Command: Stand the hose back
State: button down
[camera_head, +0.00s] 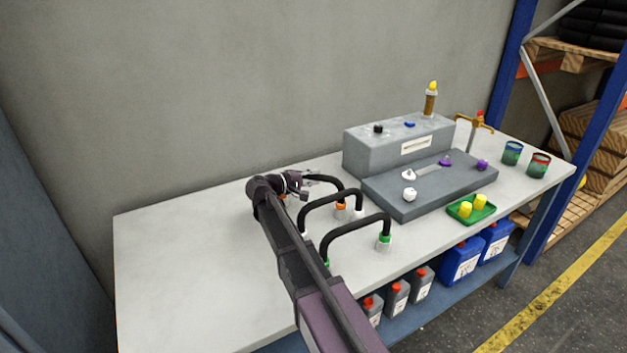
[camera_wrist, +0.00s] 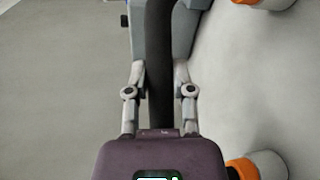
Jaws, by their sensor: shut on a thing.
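My gripper (camera_head: 298,184) is at the back left of the hose group, shut on the back hose (camera_head: 324,179), a black bent tube. In the wrist view the hose (camera_wrist: 159,70) runs between the two fingers. The back hose arches to the right and down toward an orange collar (camera_head: 340,206). Its left end is hidden by my gripper and arm, so I cannot tell whether it is seated. The middle hose (camera_head: 330,194) and the front hose (camera_head: 355,223) stand as black arches nearer the front. The front hose has a green collar (camera_head: 384,238).
A grey stepped block (camera_head: 400,152) with knobs stands right of the hoses on the white table (camera_head: 190,250). A green tray (camera_head: 455,214) with yellow pieces, a brass tap (camera_head: 474,122) and two cups (camera_head: 512,153) are further right. The table's left part is clear.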

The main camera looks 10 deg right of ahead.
jog(key=shift+f, duration=0.1)
jog(key=shift+c, duration=2.4)
grip_release()
jog(key=shift+r, duration=0.2)
jog(key=p+v, duration=0.1)
jog(key=v, duration=1.1)
jog(key=shift+p, duration=0.35)
jog(key=shift+r, duration=0.1)
